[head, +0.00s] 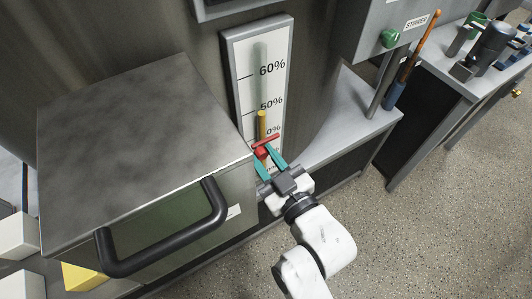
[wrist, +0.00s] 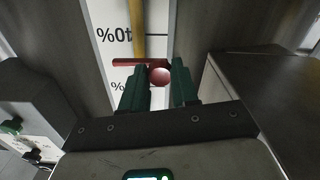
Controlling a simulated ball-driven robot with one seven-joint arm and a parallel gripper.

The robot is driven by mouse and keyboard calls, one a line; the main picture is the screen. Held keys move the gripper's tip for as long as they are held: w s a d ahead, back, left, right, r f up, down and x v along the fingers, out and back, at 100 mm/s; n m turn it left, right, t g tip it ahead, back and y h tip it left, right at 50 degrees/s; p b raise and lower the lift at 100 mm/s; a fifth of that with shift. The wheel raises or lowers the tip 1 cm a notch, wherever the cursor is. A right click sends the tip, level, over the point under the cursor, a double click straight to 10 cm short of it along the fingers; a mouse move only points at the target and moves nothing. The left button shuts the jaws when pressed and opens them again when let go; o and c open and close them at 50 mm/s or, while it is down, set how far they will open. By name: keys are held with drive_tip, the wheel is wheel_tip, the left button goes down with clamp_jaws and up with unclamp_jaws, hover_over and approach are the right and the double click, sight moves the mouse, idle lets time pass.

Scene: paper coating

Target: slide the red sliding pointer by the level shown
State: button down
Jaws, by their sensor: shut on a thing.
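The red sliding pointer (head: 266,142) is a thin bar with a round knob on the white percent scale (head: 243,52). Its bar lies just below a partly hidden label that reads as 40% upside down in the wrist view. My gripper (head: 266,155) has its teal fingers on either side of the knob, shut on the pointer. In the wrist view, the red knob (wrist: 160,76) shows between the fingertips (wrist: 158,80). A yellow upright bar (head: 262,123) runs up from the pointer, its top near the 50% mark. The lower scale is hidden by my gripper.
A large metal box (head: 130,130) with a black handle (head: 165,245) stands close left of my gripper. To the right are a grey ledge (head: 345,125) and a stirrer unit with a green knob (head: 390,38). Open floor (head: 430,220) lies at the lower right.

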wheel_tip(320, 180, down, 3)
drive_tip(key=shift+r+b, duration=0.2)
drive_tip(key=shift+b, duration=0.2)
drive_tip(key=c, duration=0.8)
unclamp_jaws()
drive_tip(key=shift+c, duration=0.2)
drive_tip(key=shift+r, duration=0.1)
drive_tip(key=v, duration=1.1)
drive_tip(key=shift+b, duration=0.35)
drive_tip(key=shift+w, duration=0.15)
